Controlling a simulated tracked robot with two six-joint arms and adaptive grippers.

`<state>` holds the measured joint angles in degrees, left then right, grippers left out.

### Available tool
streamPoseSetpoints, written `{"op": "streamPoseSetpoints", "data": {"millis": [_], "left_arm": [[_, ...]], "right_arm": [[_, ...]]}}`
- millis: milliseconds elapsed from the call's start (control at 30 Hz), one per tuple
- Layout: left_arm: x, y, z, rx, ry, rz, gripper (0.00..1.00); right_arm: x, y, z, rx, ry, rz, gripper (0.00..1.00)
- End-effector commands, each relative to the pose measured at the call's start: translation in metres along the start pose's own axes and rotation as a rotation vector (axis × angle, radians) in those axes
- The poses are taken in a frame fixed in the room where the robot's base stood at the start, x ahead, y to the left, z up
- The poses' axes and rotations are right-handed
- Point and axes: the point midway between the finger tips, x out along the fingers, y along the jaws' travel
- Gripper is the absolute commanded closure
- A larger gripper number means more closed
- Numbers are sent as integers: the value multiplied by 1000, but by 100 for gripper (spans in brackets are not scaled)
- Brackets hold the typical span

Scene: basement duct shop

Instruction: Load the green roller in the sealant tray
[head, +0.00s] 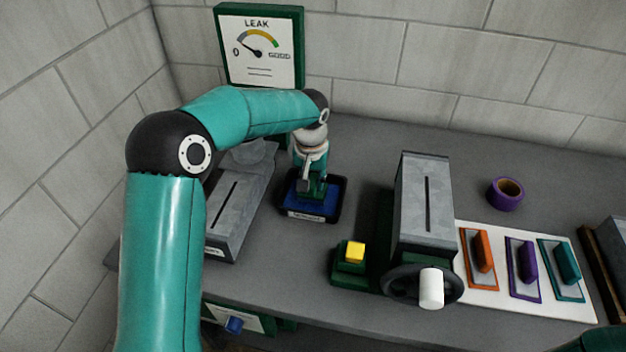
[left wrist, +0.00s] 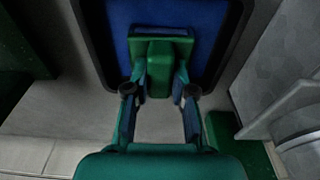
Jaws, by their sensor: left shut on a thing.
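My left gripper (head: 311,178) reaches down over the sealant tray (head: 341,206), a black tray with blue sealant in it and a label on its front. The gripper is shut on the green roller (head: 318,193), which sits inside the tray over the blue sealant. In the left wrist view, the fingers (left wrist: 160,92) close on both sides of the green roller's (left wrist: 158,62) grip, and its wide head lies against the blue inside the tray (left wrist: 236,40). I cannot tell how firmly it touches the sealant. My right gripper is out of view.
A grey duct box (head: 226,218) stands close left of the tray. Another duct box (head: 426,200) with a handwheel (head: 398,286) and a yellow button (head: 355,252) stand to the right. A white board (head: 478,298) holds orange, purple and teal tools. A purple tape roll (head: 506,194) lies behind.

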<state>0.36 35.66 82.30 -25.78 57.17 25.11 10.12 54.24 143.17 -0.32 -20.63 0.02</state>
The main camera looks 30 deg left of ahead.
Motion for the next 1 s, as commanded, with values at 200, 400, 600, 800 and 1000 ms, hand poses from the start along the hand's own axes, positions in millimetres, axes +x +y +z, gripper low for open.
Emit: {"op": "streamPoseSetpoints", "data": {"millis": [200, 400, 600, 800, 1000], "left_arm": [[-4, 0, 0, 1, -3, 0, 100], [-21, 0, -2, 0, -1, 0, 100], [-38, 0, -5, 1, -1, 0, 100], [-54, 0, -7, 1, 0, 0, 100], [-68, 0, -8, 1, -1, 0, 100]], "right_arm": [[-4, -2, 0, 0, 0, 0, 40], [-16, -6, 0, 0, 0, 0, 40], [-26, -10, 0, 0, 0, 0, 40], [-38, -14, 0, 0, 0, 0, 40], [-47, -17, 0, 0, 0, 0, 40]]}}
